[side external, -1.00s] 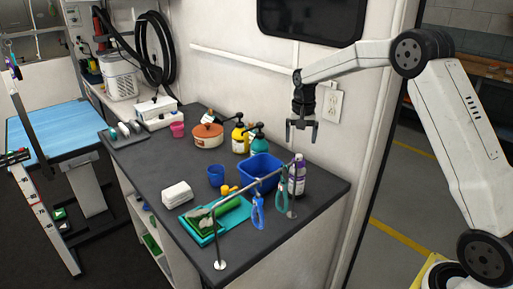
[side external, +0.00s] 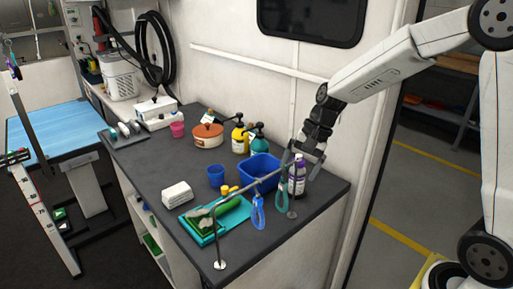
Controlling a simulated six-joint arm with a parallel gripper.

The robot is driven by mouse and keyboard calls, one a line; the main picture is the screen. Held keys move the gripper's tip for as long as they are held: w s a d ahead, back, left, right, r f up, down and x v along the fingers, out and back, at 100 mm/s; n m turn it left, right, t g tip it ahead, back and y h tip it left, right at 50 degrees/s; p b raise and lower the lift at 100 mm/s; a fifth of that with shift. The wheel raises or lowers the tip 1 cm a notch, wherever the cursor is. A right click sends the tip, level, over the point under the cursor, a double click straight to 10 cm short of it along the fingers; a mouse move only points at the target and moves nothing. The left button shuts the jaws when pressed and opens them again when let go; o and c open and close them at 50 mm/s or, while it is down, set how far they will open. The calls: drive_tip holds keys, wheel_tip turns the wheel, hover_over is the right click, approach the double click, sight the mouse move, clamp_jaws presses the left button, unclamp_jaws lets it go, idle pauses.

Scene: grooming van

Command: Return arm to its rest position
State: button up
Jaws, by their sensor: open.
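My gripper (side external: 306,163) hangs over the right end of the dark counter (side external: 165,180), tilted, with its jaws apart. In the picture it overlaps the top of the white and purple bottle (side external: 297,182) and the end of the metal rail. I cannot tell from this view whether it touches either. Nothing shows between its fingers. My arm reaches in from the right, and its upper part runs out of the top of the picture.
The wall rises close behind.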

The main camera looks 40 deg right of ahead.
drive_tip(key=s+a+f+n+t+h, duration=0.1)
drive_tip(key=s+f+n+h, duration=0.3)
drive_tip(key=s+n, duration=0.6)
drive_tip(key=shift+s+a+f+n, duration=0.25)
drive_tip(key=shift+s+f+n, duration=0.15)
drive_tip(key=shift+s+f, duration=0.7)
drive_tip(key=shift+w+f, duration=0.1)
